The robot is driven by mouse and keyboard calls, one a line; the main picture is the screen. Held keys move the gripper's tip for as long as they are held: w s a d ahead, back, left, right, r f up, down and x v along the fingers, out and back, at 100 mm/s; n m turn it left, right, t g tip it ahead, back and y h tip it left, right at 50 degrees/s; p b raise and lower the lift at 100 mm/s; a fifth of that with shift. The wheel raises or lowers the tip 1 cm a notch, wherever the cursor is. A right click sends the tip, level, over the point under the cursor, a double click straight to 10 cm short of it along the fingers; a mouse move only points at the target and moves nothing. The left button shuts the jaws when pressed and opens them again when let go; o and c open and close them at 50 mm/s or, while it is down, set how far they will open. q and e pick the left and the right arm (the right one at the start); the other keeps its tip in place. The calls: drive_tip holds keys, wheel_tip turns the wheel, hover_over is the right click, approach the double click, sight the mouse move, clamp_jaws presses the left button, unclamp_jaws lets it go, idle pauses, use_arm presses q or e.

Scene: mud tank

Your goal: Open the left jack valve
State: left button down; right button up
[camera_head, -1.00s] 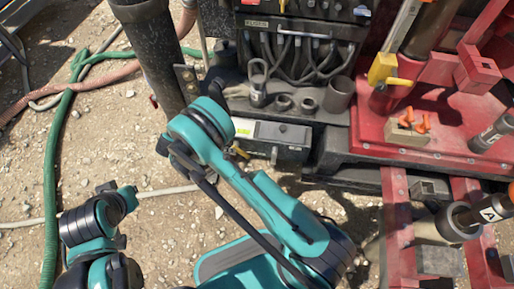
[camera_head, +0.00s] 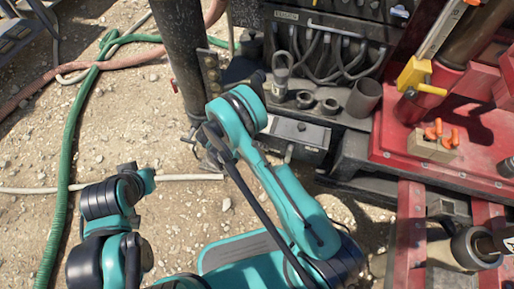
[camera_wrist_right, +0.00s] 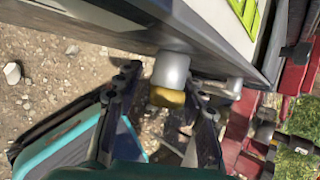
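In the head view, a grey valve box (camera_head: 300,138) sits low on the machine's side, with a small silver lever (camera_head: 289,153) under its front. In the right wrist view, a silver valve handle with a brass-coloured end (camera_wrist_right: 170,72) sticks out below the box edge; I take it for the left jack valve. My right gripper (camera_wrist_right: 165,86) is open, with one finger on each side of the brass end. I cannot tell whether they touch. In the head view, my right forearm hides this valve and most of the gripper. My left arm shows at lower left; its gripper is out of view.
A second silver lever (camera_wrist_right: 227,88) is close to the right finger. A black post (camera_head: 182,55) stands left of the box. A green hose (camera_head: 68,150) lies on open gravel at left. The red deck (camera_head: 470,160) is at right.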

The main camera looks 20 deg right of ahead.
drive_tip(key=shift+c, duration=0.3)
clamp_jaws()
drive_tip(key=shift+s+d+r+g+h, duration=0.1)
drive_tip(key=shift+r+g+h, duration=0.15)
drive_tip(key=shift+h, duration=0.35)
drive_tip(key=shift+o, duration=0.3)
unclamp_jaws()
drive_tip(key=v, duration=0.7)
drive_tip(key=shift+r, duration=0.15)
